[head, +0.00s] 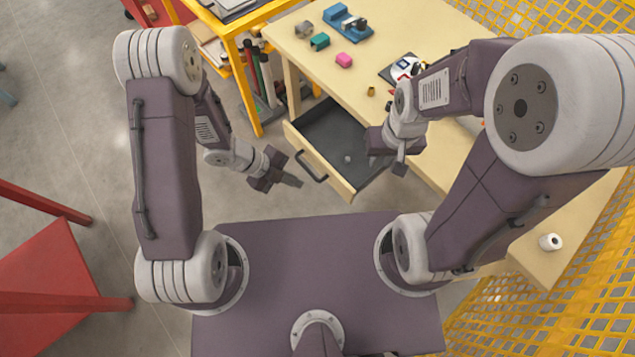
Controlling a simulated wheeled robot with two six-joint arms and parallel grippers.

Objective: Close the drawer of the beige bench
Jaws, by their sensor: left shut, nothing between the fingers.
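The beige bench (437,32) runs from the top middle to the right. Its drawer (312,147) is pulled well out, showing a dark grey inside with a small pale round item (347,159). A dark bar handle (311,166) is on the drawer front. My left gripper (298,182) is shut and empty, in front of the drawer and close to the handle's lower left in the picture. My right gripper (386,162) is at the drawer's right side near the bench edge, hiding part of that side. I cannot tell whether its fingers are apart.
On the bench are a blue vise-like tool (347,22), a teal block (319,41), a pink block (343,60) and a white roll (550,242). A yellow rack (238,75) stands left of the bench. A red table (45,262) is at the left. Yellow mesh (590,270) borders the right.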

